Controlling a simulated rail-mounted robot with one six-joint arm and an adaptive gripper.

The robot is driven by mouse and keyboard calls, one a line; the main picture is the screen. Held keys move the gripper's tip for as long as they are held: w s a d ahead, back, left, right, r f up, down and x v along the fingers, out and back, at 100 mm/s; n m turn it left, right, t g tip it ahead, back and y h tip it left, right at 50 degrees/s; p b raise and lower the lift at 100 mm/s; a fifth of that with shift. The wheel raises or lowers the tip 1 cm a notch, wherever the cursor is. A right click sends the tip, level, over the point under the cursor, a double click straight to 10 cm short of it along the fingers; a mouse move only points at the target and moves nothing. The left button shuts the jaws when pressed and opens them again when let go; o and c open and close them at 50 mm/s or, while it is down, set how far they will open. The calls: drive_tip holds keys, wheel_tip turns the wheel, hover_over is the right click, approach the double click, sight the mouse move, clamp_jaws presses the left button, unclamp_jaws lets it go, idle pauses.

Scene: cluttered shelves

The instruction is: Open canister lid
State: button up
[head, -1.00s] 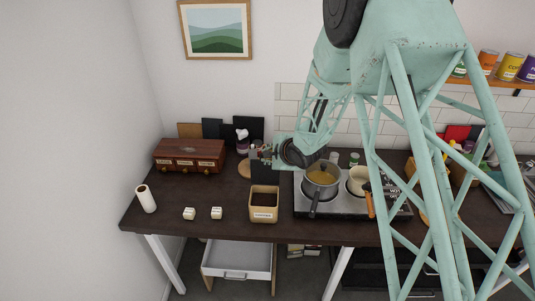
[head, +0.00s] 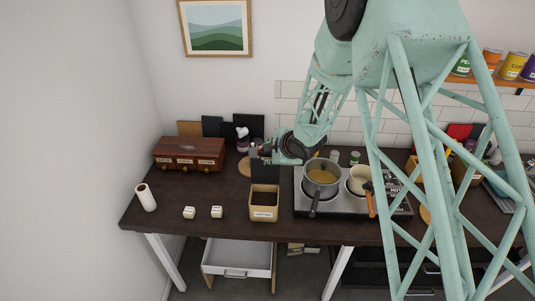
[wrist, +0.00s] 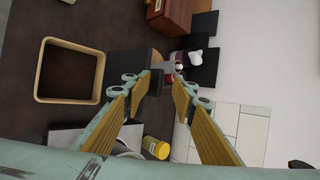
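The canister (head: 263,213) is a tan, square, labelled box standing on the dark counter, with its top open and its inside dark. Its rim also shows in the wrist view (wrist: 38,70). A dark flat panel (head: 265,172), which looks like its lid, stands raised behind the canister. In the wrist view this dark panel (wrist: 125,62) lies beside the rim, partly behind one finger. My gripper (head: 258,151) is above and behind the canister, near the panel's top. In the wrist view its fingers (wrist: 164,80) are apart. I cannot tell whether a finger touches the panel.
A wooden drawer box (head: 190,154) stands to the left at the back. A pot (head: 321,180) sits on the stove to the right.

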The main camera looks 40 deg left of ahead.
drive_tip(key=shift+w+r, duration=0.1)
drive_tip(key=shift+w, duration=0.05)
drive_tip(key=v, duration=1.1)
drive_tip(key=shift+s+d, duration=0.3)
drive_tip(key=shift+d, duration=0.05)
idle(0.4)
drive_tip(key=shift+r, duration=0.1)
idle(0.6)
